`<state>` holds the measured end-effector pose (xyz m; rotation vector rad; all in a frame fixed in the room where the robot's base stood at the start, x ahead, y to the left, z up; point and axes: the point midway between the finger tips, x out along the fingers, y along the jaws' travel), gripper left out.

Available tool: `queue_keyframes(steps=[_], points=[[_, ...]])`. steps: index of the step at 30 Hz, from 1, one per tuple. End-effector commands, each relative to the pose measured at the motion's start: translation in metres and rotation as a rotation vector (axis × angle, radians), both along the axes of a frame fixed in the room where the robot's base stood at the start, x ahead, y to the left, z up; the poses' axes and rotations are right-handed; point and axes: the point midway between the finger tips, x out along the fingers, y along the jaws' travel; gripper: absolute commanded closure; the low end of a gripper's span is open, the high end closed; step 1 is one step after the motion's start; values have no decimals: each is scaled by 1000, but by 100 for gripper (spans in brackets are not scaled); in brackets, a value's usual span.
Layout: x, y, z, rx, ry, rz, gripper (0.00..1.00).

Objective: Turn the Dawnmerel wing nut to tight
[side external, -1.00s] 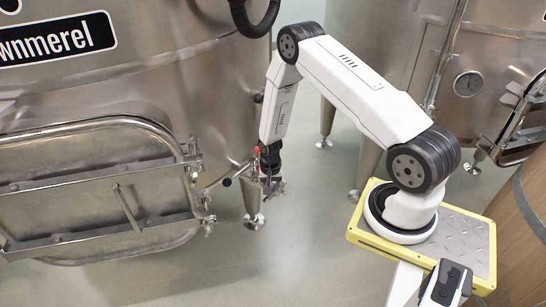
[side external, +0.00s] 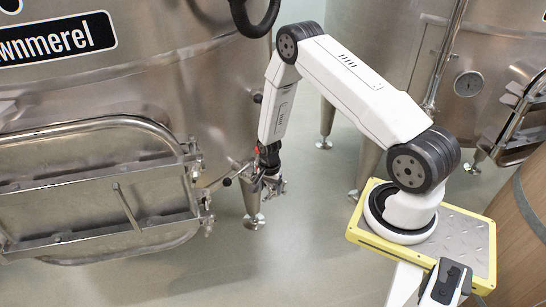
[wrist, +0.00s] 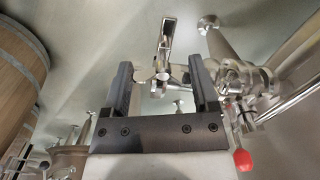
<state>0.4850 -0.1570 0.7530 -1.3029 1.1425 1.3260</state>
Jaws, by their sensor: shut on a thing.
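The steel vat (side external: 130,85) at left in the side view bears a label ending in "wnmerel". My gripper (side external: 270,186) hangs downward at its lower right, by the short outlet fittings near a leg. In the wrist view my gripper (wrist: 163,74) has its two black fingers on either side of a small shiny metal wing nut (wrist: 162,75). It is shut on the wing nut's wings. In the side view the wing nut is too small and covered to make out, and its exact angle cannot be told.
A red ball-ended handle (wrist: 242,160) sits close to the right finger in the wrist view. A black-knobbed lever (side external: 227,182) and the framed vat door (side external: 100,200) lie left of my gripper. Another vat (side external: 480,60) and a wooden barrel (side external: 525,215) stand at right. Open floor (side external: 310,230) lies between.

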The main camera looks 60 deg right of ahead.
Motion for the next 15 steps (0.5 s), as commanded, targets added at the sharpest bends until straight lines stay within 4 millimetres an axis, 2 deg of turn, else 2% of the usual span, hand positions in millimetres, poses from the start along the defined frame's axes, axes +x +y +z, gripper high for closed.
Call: queue_keyframes(steps=[1,3,4,5,6,15], points=[[7,-10,2,-12,-27,-15,82],[7,-10,2,-12,-27,-14,83],[7,-10,2,-13,-27,-14,14],[7,-10,2,-13,-27,-13,5],[7,-10,2,-13,-27,-13,0],[7,-10,3,-14,-28,-13,0]])
